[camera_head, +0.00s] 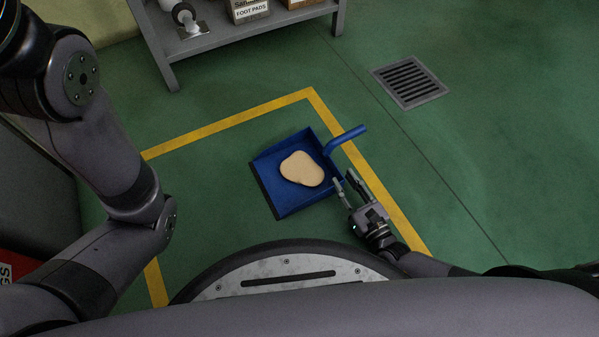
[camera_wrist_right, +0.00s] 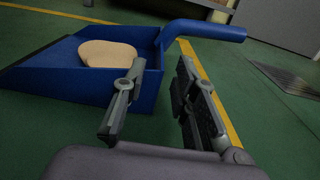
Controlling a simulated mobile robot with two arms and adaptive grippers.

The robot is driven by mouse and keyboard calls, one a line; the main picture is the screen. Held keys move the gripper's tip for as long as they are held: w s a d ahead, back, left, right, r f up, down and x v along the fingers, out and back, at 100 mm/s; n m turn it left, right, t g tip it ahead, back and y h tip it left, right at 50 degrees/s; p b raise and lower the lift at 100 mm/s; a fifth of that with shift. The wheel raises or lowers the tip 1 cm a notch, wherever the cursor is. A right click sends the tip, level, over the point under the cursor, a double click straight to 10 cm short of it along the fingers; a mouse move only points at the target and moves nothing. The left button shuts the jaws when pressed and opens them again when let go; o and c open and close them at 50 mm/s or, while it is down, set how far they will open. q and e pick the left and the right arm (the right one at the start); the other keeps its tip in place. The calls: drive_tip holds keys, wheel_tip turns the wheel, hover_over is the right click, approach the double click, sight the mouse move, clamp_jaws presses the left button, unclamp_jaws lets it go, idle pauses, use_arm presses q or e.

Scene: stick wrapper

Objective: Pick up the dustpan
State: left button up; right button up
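A blue dustpan (camera_head: 283,205) lies on the green floor inside a yellow line in the head view. A flat tan piece (camera_head: 302,169) lies in it. Its blue handle (camera_head: 346,138) sticks out to the upper right. My right gripper (camera_head: 352,184) is open and empty just right of the pan, close to its near right corner. In the right wrist view, the dustpan (camera_wrist_right: 60,83) fills the upper left and its handle (camera_wrist_right: 208,30) lies ahead, above and beyond the parted fingers (camera_wrist_right: 155,108). My left arm shows at the left, but its gripper does not.
A drain grate (camera_head: 409,81) is set in the floor at the upper right. A grey shelf (camera_head: 225,34) with boxes stands at the top. The floor right of the yellow line (camera_head: 377,188) is clear.

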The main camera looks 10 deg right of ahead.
sight(333, 162)
drive_tip(key=b+x, duration=0.2)
drive_tip(key=x, duration=0.4)
drive_tip(key=shift+f+b, duration=0.1)
drive_tip(key=shift+b, duration=0.2)
drive_tip(key=shift+w+a, duration=0.1)
drive_tip(key=shift+w, duration=0.3)
drive_tip(key=shift+c, duration=0.6)
clamp_jaws()
